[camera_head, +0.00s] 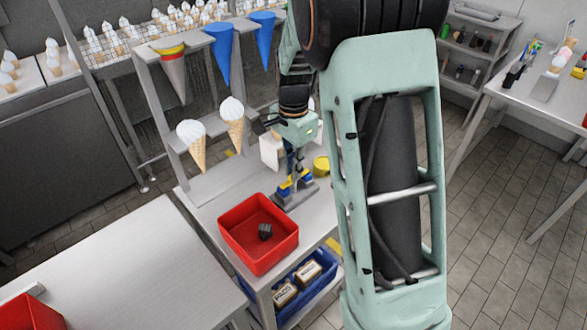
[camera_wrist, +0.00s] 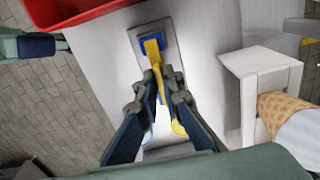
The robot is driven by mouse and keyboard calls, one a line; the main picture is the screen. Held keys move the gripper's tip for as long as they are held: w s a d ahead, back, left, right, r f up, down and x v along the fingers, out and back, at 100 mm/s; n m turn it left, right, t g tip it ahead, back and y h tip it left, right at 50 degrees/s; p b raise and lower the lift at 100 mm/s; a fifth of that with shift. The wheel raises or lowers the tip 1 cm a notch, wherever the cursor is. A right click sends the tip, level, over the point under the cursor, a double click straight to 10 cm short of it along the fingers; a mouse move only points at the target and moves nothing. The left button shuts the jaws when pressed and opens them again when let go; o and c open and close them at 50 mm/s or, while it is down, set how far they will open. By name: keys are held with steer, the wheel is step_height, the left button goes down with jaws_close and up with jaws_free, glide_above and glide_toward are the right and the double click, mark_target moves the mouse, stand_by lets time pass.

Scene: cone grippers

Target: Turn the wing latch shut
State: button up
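The wing latch has a yellow wing (camera_wrist: 152,50) on a blue seat, mounted on a grey plate (camera_wrist: 168,30) on the table. In the head view the plate (camera_head: 290,200) lies just right of the red bin. My gripper (camera_wrist: 161,78) is over the latch, pointing down, with one finger on each side of the yellow wing. A gap shows between the fingers, with the wing's near part in it. Whether either finger touches the wing I cannot tell. In the head view my gripper (camera_head: 295,180) partly hides the latch.
A white block-like stand (camera_wrist: 262,75) and an ice-cream cone (camera_wrist: 285,112) are on the right in the wrist view. A rack with cones (camera_head: 197,150) rises behind.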

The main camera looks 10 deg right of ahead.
steer(key=o, duration=0.4)
step_height(320, 180, up, 12)
steer(key=shift+r, duration=0.1)
stand_by(0.4)
